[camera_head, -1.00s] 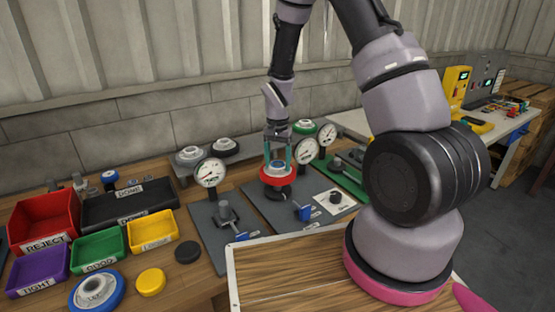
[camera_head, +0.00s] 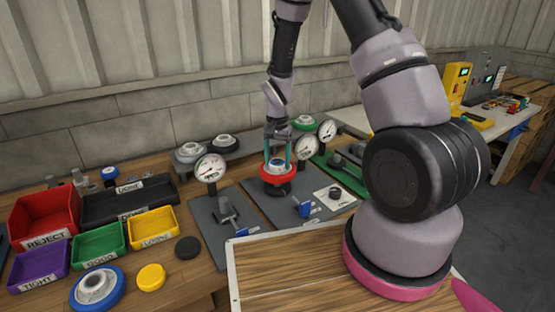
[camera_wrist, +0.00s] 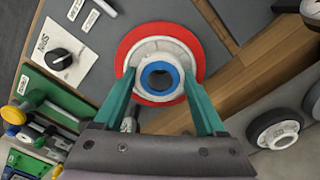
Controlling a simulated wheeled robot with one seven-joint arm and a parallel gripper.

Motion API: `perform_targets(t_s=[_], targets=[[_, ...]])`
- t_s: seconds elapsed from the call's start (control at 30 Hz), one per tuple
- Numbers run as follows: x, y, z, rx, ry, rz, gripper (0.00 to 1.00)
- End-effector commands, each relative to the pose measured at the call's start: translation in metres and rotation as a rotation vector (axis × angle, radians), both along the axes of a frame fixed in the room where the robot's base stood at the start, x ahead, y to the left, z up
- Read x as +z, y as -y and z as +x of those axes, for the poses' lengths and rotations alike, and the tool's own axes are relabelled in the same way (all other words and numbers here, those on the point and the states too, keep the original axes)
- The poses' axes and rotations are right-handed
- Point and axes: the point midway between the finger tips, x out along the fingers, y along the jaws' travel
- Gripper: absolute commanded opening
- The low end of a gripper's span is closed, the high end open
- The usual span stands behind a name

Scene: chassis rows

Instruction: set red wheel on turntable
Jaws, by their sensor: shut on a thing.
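The red wheel (camera_head: 280,173) has a red rim, a white hub and a blue centre ring. It is at the grey station plate in the middle of the bench, over a dark round base that I take to be the turntable (camera_head: 277,190). My gripper (camera_head: 278,155) points down with its teal fingers shut on the wheel's hub. In the wrist view the red wheel (camera_wrist: 160,32) lies between the fingertips of my gripper (camera_wrist: 160,85). The wheel looks level. Its underside is hidden, so I cannot tell whether it touches the turntable.
Dial gauges (camera_head: 210,169) stand close on both sides of the station. A blue-handled clamp (camera_head: 303,207) and a SPIN knob plate (camera_head: 335,195) are in front. Coloured bins (camera_head: 45,219) and a blue wheel (camera_head: 97,288) are at left. A grey shelf with wheels (camera_head: 205,151) is behind.

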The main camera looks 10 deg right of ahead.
Motion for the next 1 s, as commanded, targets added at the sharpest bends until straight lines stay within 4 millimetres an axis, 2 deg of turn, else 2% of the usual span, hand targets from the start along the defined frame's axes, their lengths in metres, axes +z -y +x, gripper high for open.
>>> perform_targets(t_s=[1.0], targets=[[-0.011,0.0,0.0,-0.001,-0.001,0.001,0.0]])
